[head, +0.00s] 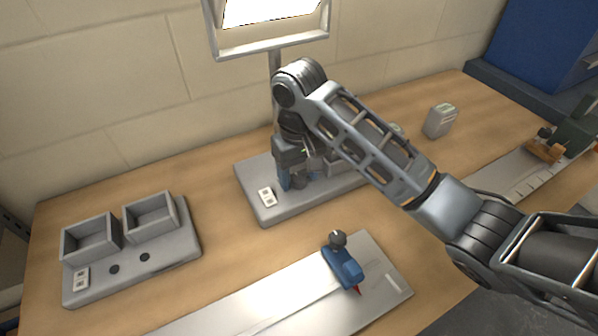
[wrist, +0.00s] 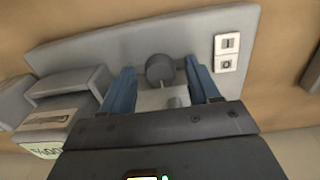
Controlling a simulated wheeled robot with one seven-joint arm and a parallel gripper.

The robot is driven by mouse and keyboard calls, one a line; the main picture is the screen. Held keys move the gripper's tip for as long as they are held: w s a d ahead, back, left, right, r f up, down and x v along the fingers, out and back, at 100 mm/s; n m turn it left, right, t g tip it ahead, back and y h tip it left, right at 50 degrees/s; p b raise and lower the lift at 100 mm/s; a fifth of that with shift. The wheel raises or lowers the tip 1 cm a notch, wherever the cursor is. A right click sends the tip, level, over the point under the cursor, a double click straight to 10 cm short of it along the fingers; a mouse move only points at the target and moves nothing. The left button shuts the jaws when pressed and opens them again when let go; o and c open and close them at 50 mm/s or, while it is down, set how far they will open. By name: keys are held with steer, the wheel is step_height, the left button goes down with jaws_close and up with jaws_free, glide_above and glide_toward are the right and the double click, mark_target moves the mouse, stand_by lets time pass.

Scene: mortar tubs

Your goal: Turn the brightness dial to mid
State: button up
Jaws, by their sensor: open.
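A grey lamp base (head: 262,213) stands on the bench, with a pole rising to a bright lit panel (head: 268,12). My gripper (head: 291,184) points down over this base. In the wrist view my gripper (wrist: 160,67) is open, its two blue fingers on either side of a dark round knob (wrist: 159,68), which looks like the dial. I cannot tell whether the fingers touch it. A smaller grey stub (wrist: 177,102) shows beside the knob. The dial's marks and setting cannot be read. In the head view my gripper and arm hide the dial.
A white switch plate (wrist: 227,53) is on the base near the right finger. Grey boxes (wrist: 68,88) stand at its left. Twin grey tubs (head: 150,213) stand at the bench's left. A blue-handled tool (head: 343,266) lies on a metal plate (head: 290,300) in front.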

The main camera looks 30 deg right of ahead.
mark_target(299, 178)
steer(key=shift+r, duration=0.1)
steer(key=shift+r, duration=3.8)
